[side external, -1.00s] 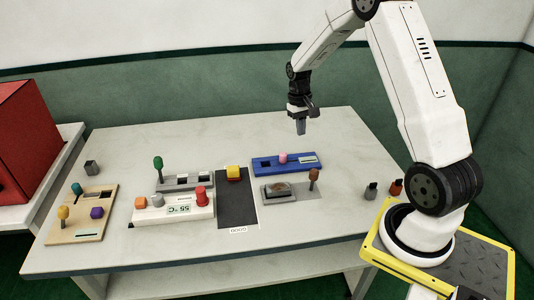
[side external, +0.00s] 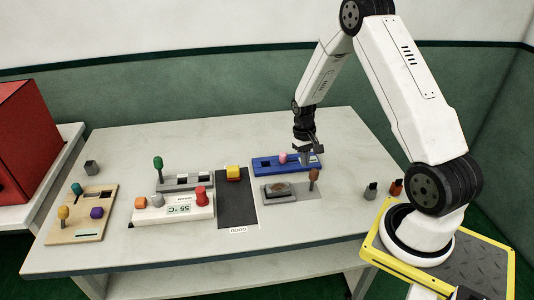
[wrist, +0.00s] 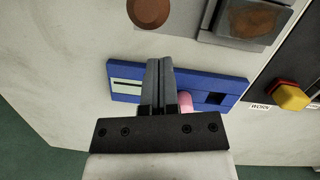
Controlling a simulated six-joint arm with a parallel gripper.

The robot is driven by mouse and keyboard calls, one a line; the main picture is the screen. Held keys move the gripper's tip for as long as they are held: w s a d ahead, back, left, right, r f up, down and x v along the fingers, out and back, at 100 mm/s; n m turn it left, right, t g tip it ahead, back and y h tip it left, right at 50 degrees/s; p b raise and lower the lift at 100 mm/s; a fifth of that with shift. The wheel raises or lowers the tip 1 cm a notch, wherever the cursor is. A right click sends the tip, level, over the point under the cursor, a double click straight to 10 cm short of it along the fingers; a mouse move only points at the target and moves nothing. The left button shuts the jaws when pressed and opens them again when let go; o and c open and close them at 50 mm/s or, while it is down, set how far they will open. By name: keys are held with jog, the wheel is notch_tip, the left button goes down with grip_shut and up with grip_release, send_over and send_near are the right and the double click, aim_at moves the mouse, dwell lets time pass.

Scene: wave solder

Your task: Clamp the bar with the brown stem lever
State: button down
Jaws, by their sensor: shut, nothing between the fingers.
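The brown stem lever (side external: 314,176) stands upright at the right end of a grey fixture (side external: 268,196); its round brown top also shows at the upper edge of the wrist view (wrist: 148,11). The fixture holds a grey block with a brownish patch on top (side external: 281,189), seen too in the wrist view (wrist: 250,24); I cannot tell whether this is the bar. My gripper (side external: 307,163) is shut and empty. It points down over the right part of the blue panel, behind the lever and apart from it. In the wrist view its fingers (wrist: 160,64) lie together.
The blue panel (side external: 262,168) carries a pink knob (side external: 283,158) close left of my fingers. A dark strip (side external: 237,205) with a yellow block (side external: 233,172) lies further left. The table's back is clear.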

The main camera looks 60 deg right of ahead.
aim_at(311, 169)
jog(key=shift+s+a, duration=0.45)
jog(key=shift+s, duration=0.4)
jog(key=shift+s+a, duration=0.1)
jog(key=shift+s+a+r+t+h, duration=0.1)
jog(key=shift+s+a+t+h, duration=0.55)
jog(key=shift+t+h, duration=0.15)
jog(key=shift+s+a, duration=0.7)
jog(key=shift+a, duration=0.05)
jog(key=shift+d, duration=0.1)
jog(key=shift+w+d+f, duration=0.25)
jog(key=shift+w+d, duration=0.2)
jog(key=shift+w, duration=0.1)
jog(key=shift+w+d, duration=0.1)
